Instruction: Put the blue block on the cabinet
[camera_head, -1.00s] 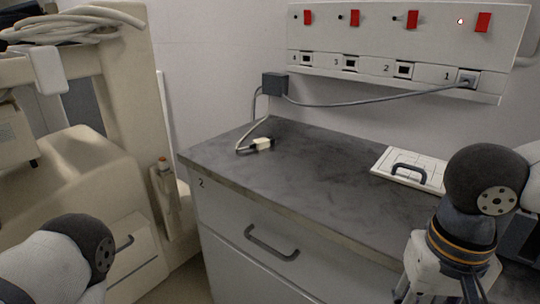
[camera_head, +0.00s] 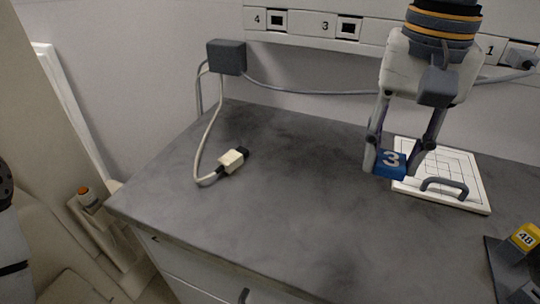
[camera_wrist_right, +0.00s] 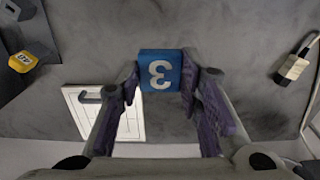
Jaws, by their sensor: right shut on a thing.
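The blue block (camera_head: 390,162), marked with a white 3, is between the fingertips of my right gripper (camera_head: 393,165). In the head view it is at or just above the grey cabinet top (camera_head: 270,205), beside the left edge of a white gridded panel; I cannot tell whether it touches the surface. The right wrist view shows the block (camera_wrist_right: 160,71) with my right gripper's fingers (camera_wrist_right: 160,78) shut on its two sides. My left gripper is not in view; only part of my left arm shows at the left edge.
The white panel (camera_head: 468,196) with a dark handle lies on the cabinet at right. A yellow block (camera_head: 525,237) marked 48 is at the front right. A cable with a pale connector (camera_head: 232,161) lies at left. The middle of the top is clear.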

